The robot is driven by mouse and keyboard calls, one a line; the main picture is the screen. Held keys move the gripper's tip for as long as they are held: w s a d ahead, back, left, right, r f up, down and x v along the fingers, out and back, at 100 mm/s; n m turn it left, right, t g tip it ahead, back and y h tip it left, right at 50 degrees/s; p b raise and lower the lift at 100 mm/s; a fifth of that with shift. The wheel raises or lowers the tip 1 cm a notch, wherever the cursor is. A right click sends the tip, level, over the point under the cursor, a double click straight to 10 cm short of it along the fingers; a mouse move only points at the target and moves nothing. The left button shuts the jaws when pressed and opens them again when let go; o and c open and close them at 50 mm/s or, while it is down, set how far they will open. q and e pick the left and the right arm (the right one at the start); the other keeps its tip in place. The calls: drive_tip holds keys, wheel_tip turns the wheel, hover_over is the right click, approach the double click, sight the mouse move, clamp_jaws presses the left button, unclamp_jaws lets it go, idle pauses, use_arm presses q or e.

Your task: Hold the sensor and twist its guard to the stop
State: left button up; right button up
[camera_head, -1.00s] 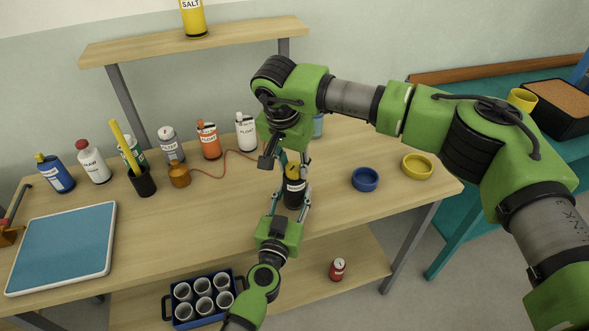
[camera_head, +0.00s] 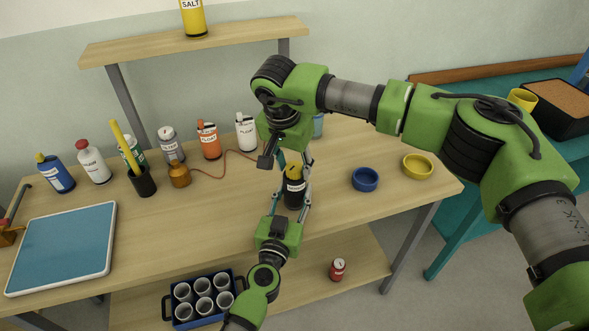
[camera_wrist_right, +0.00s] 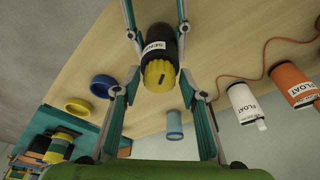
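The sensor (camera_head: 293,193) is a dark cylinder with a white label and a yellow guard (camera_head: 292,171) on top. It stands roughly upright over the front middle of the table; whether its base touches the wood is hard to tell. In the right wrist view the ribbed yellow guard (camera_wrist_right: 159,74) faces the camera, with a dark mark on it. My left gripper (camera_head: 292,194) comes from the front, its fingers closed on the sensor's dark body. My right gripper (camera_head: 293,163) is above, pointing down. Its fingers (camera_wrist_right: 161,72) are on both sides of the guard, with narrow gaps visible.
A blue ring (camera_head: 365,180) and a yellow ring dish (camera_head: 417,167) lie to the right. Several bottles stand behind to the left, and a red cord runs from an amber jar (camera_head: 179,175) toward the grippers. A blue-topped tray (camera_head: 62,248) lies at far left.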

drive_tip(key=n, duration=0.3)
drive_tip(key=n+y, duration=0.1)
drive_tip(key=n, duration=0.1)
drive_tip(key=shift+d, duration=0.25)
drive_tip(key=n+y, duration=0.1)
drive_tip(key=n, duration=0.3)
drive_tip(key=c, duration=0.7)
